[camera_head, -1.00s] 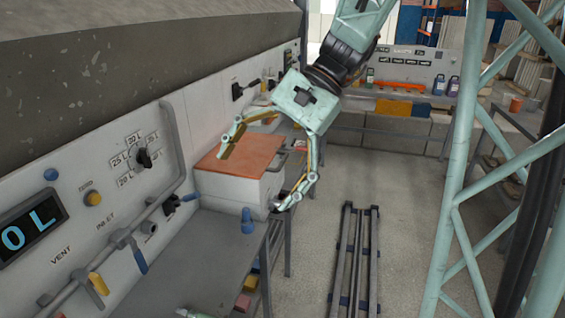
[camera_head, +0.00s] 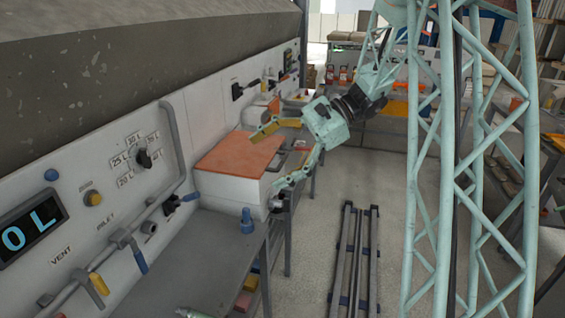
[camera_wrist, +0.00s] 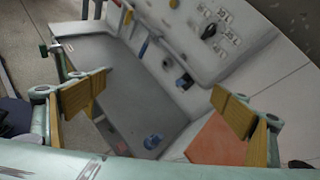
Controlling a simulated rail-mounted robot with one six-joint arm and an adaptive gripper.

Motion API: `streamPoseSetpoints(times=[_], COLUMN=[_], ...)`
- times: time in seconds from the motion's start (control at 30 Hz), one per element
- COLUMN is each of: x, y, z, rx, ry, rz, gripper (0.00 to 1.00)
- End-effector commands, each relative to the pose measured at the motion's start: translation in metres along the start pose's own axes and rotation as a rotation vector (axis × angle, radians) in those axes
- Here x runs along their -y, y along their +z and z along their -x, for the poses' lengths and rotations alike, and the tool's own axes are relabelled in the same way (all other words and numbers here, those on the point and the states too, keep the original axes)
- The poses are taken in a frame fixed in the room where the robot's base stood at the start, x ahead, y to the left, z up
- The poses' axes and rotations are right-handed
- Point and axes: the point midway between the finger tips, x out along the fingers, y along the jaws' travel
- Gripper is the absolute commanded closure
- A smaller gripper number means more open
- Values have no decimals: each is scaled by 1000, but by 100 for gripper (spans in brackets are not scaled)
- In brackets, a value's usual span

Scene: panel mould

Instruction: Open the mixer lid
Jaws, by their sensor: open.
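A white box (camera_head: 229,186) with a flat orange lid (camera_head: 238,154) stands against the panel wall; I take it for the mixer. The lid lies flat and closed on the box. Part of it also shows at the bottom right of the wrist view (camera_wrist: 216,142). My gripper (camera_head: 271,158) is open and empty, at the right side of the box, with its yellow-padded fingers spread and pointing left toward the lid. In the wrist view its fingers (camera_wrist: 158,100) stand wide apart with nothing between them. I cannot tell whether a fingertip touches the box.
A grey bench (camera_head: 220,240) runs in front of the box, with a blue bottle-like piece (camera_head: 247,222) on it. The panel carries a dial (camera_head: 144,158), a pipe and blue and yellow valve handles (camera_head: 98,284). Floor rails (camera_head: 353,260) lie to the right.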

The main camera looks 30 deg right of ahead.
Motion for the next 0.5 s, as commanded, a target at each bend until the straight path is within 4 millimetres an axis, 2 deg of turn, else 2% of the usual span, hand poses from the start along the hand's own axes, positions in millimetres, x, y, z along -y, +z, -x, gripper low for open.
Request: streamPoseSetpoints(times=[0.03, 0.5], x=[5, 47], y=[-10, -91], z=[3, 33], rx=[12, 130], ry=[-17, -188], rz=[-21, -186], gripper=[7, 7])
